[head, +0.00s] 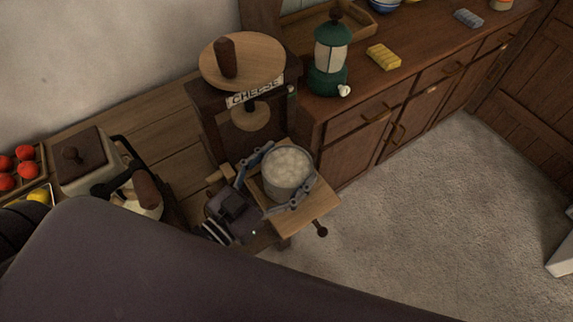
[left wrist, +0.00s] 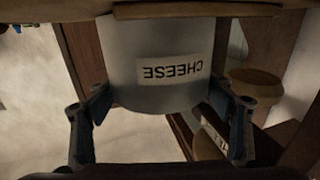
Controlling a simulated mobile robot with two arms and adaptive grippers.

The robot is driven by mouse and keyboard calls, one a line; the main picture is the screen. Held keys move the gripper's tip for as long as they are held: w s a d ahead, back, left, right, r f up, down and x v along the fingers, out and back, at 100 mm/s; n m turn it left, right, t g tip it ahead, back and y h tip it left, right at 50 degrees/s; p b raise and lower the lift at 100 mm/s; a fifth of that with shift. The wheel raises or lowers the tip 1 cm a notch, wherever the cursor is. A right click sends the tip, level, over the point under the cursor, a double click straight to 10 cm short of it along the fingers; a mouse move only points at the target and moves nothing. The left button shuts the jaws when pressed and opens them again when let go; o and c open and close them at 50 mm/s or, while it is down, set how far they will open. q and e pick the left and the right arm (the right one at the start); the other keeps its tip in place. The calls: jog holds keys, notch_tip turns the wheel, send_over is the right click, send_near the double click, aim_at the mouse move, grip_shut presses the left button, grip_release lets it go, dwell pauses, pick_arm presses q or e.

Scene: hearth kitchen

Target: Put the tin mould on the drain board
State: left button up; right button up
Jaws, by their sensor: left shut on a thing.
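The tin mould (head: 287,178) is a grey cylinder filled with white lumpy curd. It looks upright in the head view. My left gripper (head: 292,163) is shut on it, one finger on each side. In the left wrist view the mould (left wrist: 150,80) appears upside down, with a CHEESE label between the fingers of my left gripper (left wrist: 163,95). A pale wooden board (head: 306,219), perhaps the drain board, shows directly under the mould at the cheese press. I cannot tell whether the mould touches it. My right gripper is not in view.
The cheese press (head: 249,124) with a round wooden top stands just behind the mould. A green lantern (head: 330,60) and a yellow sponge (head: 383,57) are on the sideboard. A kettle (head: 140,195) and a wooden-lidded box (head: 85,165) stand left. Open floor lies right.

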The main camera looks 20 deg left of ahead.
pick_arm(q)
jog(key=o, duration=1.8)
jog(key=shift+f, duration=0.1)
jog(key=shift+c, duration=0.2)
jog(key=b+v, duration=0.1)
jog(key=v, duration=0.9)
jog(key=shift+s, duration=0.25)
jog(key=shift+v, duration=0.8)
jog(key=shift+w+a, duration=0.1)
